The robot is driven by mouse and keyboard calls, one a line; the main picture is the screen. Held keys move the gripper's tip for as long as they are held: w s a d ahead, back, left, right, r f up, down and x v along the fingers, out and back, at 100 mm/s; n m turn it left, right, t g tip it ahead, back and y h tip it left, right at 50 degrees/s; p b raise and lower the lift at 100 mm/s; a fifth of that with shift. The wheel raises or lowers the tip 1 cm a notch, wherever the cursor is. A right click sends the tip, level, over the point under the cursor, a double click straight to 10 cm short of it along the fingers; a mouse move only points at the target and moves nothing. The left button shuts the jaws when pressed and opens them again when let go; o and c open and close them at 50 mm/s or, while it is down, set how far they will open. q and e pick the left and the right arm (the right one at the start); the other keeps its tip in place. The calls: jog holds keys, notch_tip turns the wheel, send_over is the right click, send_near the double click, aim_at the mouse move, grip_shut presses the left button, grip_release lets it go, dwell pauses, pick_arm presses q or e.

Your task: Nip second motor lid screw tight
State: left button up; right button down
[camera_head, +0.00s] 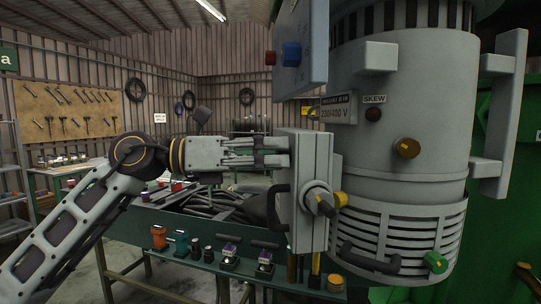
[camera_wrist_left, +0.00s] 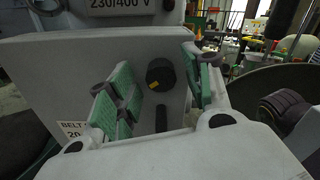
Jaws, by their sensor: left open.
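The grey motor lid box (camera_head: 311,235) is on the left side of the large grey motor housing (camera_head: 415,100). My left gripper (camera_head: 281,152) reaches its left face from the left. In the left wrist view, the gripper's green-padded fingers (camera_wrist_left: 163,88) are apart, on either side of a round black screw head (camera_wrist_left: 159,74) with a yellow mark, on a grey face. I see a gap between the pads and the screw head; nothing is held. That screw is hidden in the head view. Which lid screw it is, and how tight, I cannot tell. My right gripper is out of view.
A black handle (camera_head: 276,207) sticks out below the gripper on the box. A grey panel with a blue knob (camera_head: 291,54) hangs above. A green bench (camera_head: 199,263) below carries dark cables (camera_head: 215,203) and several small parts. Air left of the box is open.

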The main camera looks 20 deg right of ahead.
pick_arm(q)
jog(key=shift+a, duration=0.15)
jog(key=w+a, duration=0.2)
jog(key=a, duration=0.9)
jog(key=shift+a, duration=0.3)
